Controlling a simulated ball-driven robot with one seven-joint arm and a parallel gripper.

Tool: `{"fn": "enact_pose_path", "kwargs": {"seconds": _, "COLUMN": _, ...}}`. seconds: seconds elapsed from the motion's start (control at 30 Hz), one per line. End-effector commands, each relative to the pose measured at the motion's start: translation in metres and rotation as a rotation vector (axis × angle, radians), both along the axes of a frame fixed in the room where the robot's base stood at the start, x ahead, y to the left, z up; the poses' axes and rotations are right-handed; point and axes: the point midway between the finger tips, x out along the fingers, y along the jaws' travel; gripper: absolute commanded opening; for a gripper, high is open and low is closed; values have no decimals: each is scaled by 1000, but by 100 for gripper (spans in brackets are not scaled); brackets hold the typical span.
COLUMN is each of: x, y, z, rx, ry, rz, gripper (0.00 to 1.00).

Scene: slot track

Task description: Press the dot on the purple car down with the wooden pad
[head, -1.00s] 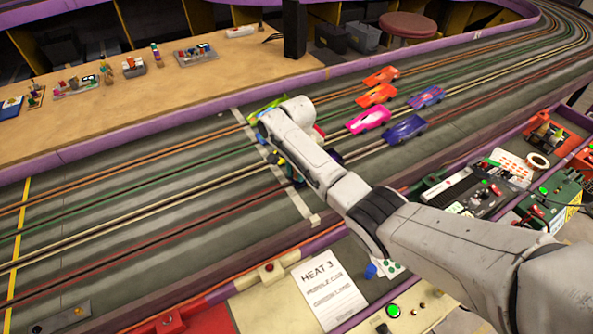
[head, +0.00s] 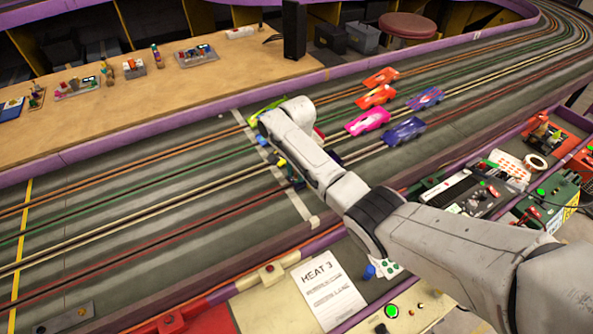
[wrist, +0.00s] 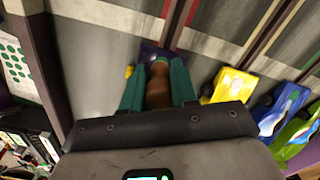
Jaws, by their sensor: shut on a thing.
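My gripper (wrist: 158,88) has teal fingers and is shut on the brown wooden pad (wrist: 159,92), which points away from the wrist. The purple car (wrist: 150,49) shows just beyond the pad and fingertips in the wrist view. The pad and fingers cover most of this car, and its dot is hidden. I cannot tell whether the pad touches the car. In the head view, my gripper (head: 293,178) is low over the track near the pale cross line, largely hidden by my own arm.
Beside the gripper stand a yellow car (wrist: 232,86), a blue car (wrist: 283,108) and a green car (wrist: 296,138). Farther along the track are several cars, including a pink one (head: 367,122) and a dark blue one (head: 405,131). The track left of the pale line is clear.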

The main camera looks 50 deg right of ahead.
Motion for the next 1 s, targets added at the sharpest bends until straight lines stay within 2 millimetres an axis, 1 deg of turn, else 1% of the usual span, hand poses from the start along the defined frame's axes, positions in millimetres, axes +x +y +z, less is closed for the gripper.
{"fn": "enact_pose_path", "kwargs": {"seconds": 0.03, "x": 0, "y": 0, "z": 9, "rx": 0, "ry": -1, "rz": 1, "gripper": 0}}
{"fn": "enact_pose_path", "kwargs": {"seconds": 0.7, "x": 1, "y": 0, "z": 58, "rx": -1, "ry": -2, "rz": 1, "gripper": 0}}
{"fn": "enact_pose_path", "kwargs": {"seconds": 0.8, "x": 1, "y": 0, "z": 60, "rx": -2, "ry": -2, "rz": 1, "gripper": 0}}
{"fn": "enact_pose_path", "kwargs": {"seconds": 1.0, "x": 1, "y": 0, "z": 59, "rx": -2, "ry": -2, "rz": 1, "gripper": 0}}
